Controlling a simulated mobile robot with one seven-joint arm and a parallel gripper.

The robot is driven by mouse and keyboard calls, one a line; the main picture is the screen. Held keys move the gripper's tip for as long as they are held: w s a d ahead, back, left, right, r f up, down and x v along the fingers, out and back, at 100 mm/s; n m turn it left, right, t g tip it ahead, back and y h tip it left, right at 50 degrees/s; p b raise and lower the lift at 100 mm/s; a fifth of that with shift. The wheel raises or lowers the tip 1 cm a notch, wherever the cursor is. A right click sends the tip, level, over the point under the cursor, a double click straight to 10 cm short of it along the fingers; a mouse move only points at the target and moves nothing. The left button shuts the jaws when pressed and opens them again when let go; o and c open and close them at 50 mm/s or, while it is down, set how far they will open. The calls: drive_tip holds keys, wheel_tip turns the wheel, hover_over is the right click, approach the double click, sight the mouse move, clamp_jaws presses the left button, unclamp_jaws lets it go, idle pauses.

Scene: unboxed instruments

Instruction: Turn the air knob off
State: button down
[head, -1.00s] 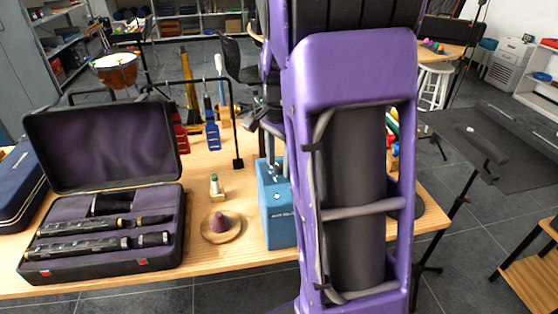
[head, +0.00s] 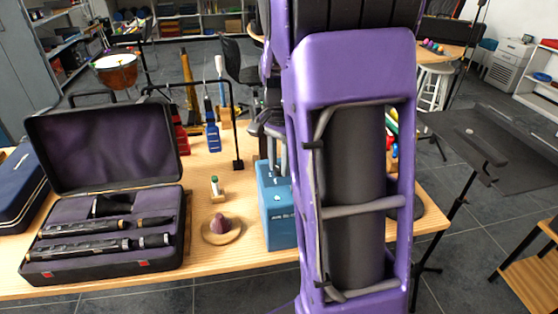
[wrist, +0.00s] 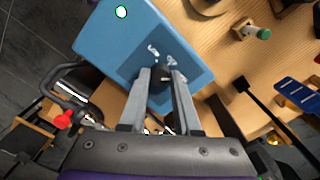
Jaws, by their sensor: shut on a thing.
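In the head view the gripper (head: 276,163) is just above the box, partly hidden by my arm.
An open black case (head: 100,257) with dark instrument parts fills the table's left. A cone-shaped item on a round tan base (head: 222,231) and a small green-topped piece (head: 215,187) stand left of the box. A black stand (head: 237,163) rises behind them.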

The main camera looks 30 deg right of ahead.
sight(279, 168)
drive_tip(key=n+p, duration=0.1)
drive_tip(key=n, duration=0.4)
drive_tip(key=shift+n+p, duration=0.5)
drive_tip(key=shift+n, duration=1.9)
drive_tip(key=c, duration=0.6)
unclamp_jaws()
wheel_tip(279, 168, up, 17)
drive_tip(key=p, duration=0.2)
drive_tip(key=shift+r+p, duration=0.2)
drive_tip(key=shift+p, duration=0.15)
